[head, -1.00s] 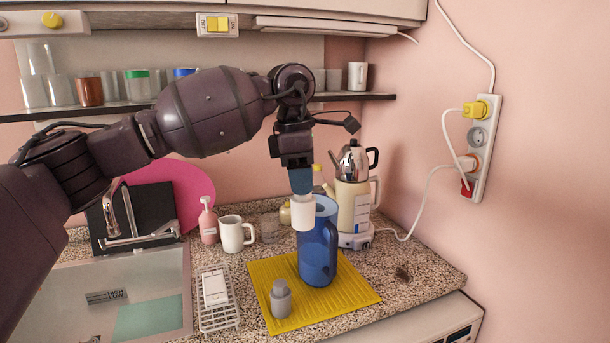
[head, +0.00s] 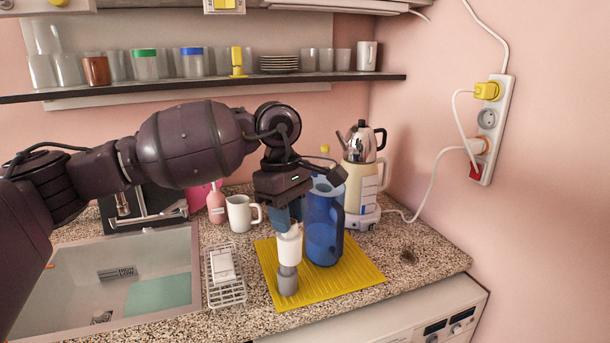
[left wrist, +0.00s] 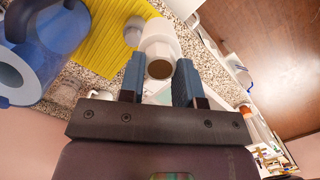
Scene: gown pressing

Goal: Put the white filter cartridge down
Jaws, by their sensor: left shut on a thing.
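My left gripper (head: 289,222) is above the yellow ribbed mat (head: 345,284), pointing down. It is shut on the white filter cartridge (head: 289,246), which hangs upright below the blue fingers. In the left wrist view the cartridge (left wrist: 158,38) sits between the two fingers (left wrist: 160,82), its dark round end toward the camera. A grey bottle-shaped piece (head: 288,282) stands on the mat, directly below the cartridge in the head view. I cannot tell whether the two touch. The blue jug (head: 323,230) stands on the mat just right of the gripper. My right gripper is not in view.
A white wire rack (head: 224,283) lies left of the mat, beside the sink (head: 115,327). A white mug (head: 240,214) and a cream kettle set (head: 362,190) stand behind. Free granite counter (head: 432,262) lies to the right.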

